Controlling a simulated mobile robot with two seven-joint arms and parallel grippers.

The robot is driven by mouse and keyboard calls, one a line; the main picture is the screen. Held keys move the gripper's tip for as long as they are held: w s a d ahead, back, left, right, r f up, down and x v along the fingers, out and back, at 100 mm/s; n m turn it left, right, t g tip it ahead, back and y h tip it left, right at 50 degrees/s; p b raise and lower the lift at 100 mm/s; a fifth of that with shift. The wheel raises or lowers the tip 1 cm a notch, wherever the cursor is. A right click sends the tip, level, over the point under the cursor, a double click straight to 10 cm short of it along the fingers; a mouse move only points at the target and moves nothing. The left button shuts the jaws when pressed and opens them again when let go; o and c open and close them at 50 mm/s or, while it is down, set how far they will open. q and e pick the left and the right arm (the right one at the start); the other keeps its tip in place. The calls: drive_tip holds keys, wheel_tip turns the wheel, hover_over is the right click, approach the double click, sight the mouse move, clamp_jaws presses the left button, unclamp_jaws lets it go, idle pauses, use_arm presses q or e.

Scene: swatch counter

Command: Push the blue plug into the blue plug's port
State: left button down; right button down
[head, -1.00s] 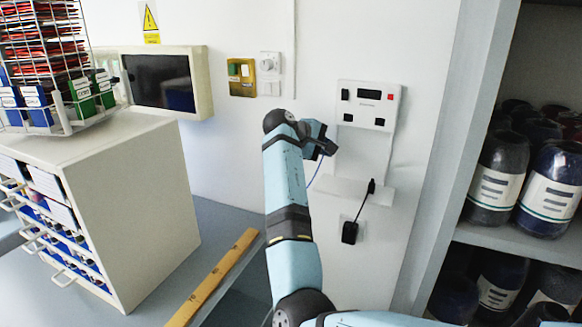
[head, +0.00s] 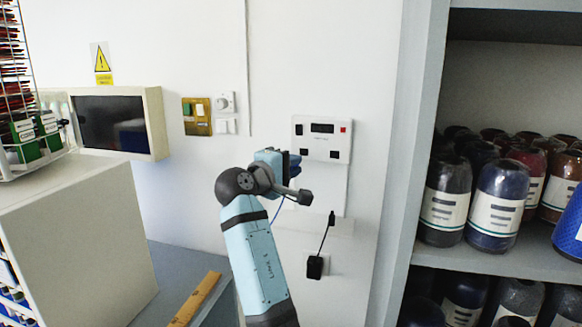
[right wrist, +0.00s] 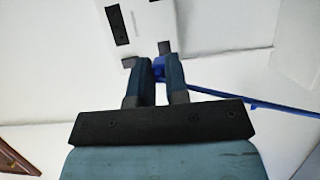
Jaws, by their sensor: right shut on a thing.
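My right gripper (head: 296,160) is shut on the blue plug (right wrist: 158,67), which shows between the fingertips in the right wrist view. A blue cable (right wrist: 225,96) runs from the plug off to the right; part of it shows below the gripper in the head view (head: 277,211). The gripper is at the lower left of the white wall unit (head: 322,140). In the right wrist view the fingertips (right wrist: 160,62) are close to dark squares on the unit's lower edge. I cannot tell which opening is the blue plug's port, or whether the plug touches the unit. My left gripper is out of view.
A black cord (head: 323,240) links a black plug (head: 332,218) and a black block (head: 315,267) below the unit. A grey shelf (head: 500,260) with several dark jars stands at right. A monitor (head: 160,125) and brass switch plate (head: 197,128) are on the wall at left.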

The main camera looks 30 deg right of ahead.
drive_tip(key=shift+w+d+b, duration=0.35)
drive_tip(key=shift+w+d, duration=1.45)
drive_tip(key=shift+d, duration=0.3)
drive_tip(key=shift+p, duration=0.85)
idle(0.6)
drive_tip(key=shift+w+d, duration=0.3)
idle(0.6)
drive_tip(key=c, duration=1.1)
unclamp_jaws()
drive_tip(key=shift+o, duration=0.2)
drive_tip(key=b+v, duration=0.2)
drive_tip(key=v, duration=1.1)
drive_tip(key=shift+a, duration=0.35)
